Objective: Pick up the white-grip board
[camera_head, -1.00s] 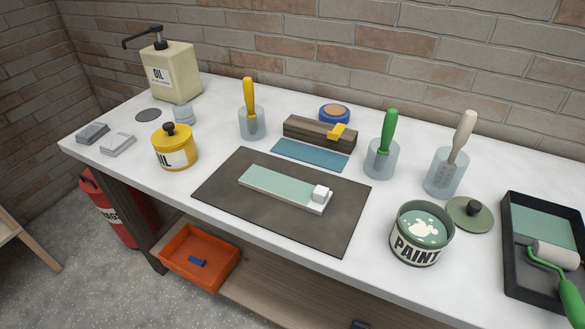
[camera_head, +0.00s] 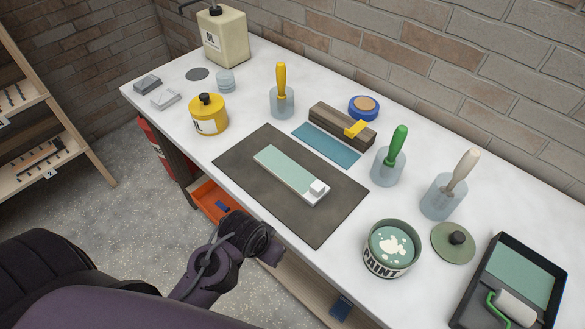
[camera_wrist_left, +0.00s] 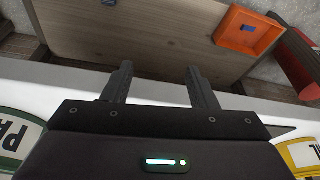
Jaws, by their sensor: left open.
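The white-grip board (camera_head: 285,172) is a long pale-green board with a white grip block on its near-right end. It lies flat on a dark mat (camera_head: 250,193) in the head view. My left gripper (camera_head: 274,252) is in front of the workbench's near edge, apart from the board. In the left wrist view its two fingers (camera_wrist_left: 157,72) are spread, with nothing between them. They show against the wooden lower shelf, and the board is not visible there. My right gripper is not in view.
A paint can (camera_head: 390,250) stands right of the mat and a yellow oil can (camera_head: 208,115) left of it. A brown block with a yellow grip (camera_head: 338,125) lies behind, beside a blue strip (camera_head: 326,145). An orange bin (camera_wrist_left: 248,30) sits on the lower shelf (camera_wrist_left: 150,35).

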